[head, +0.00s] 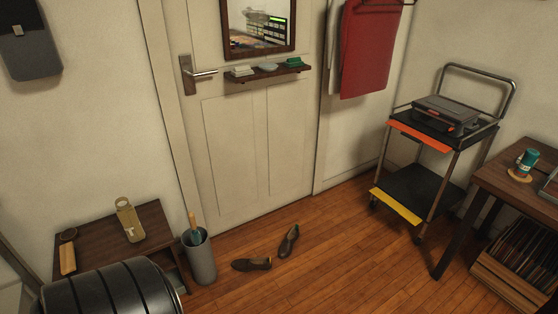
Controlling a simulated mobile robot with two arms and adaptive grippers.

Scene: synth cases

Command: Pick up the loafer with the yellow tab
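Two dark brown loafers lie on the wooden floor in front of the door. The nearer loafer (251,265) lies roughly crosswise, with a small yellowish patch at its right end that looks like the yellow tab (268,261). The other loafer (289,241) lies just behind it and to the right, pointing away at an angle; I see no yellow on it. The two shoes are apart. Neither of my grippers is in view.
A grey bin (201,262) stands left of the loafers, beside a low dark table (95,232). A dark ribbed object (110,292) fills the lower left. A trolley (420,188) and a desk (498,184) stand at right. The floor (340,250) right of the loafers is clear.

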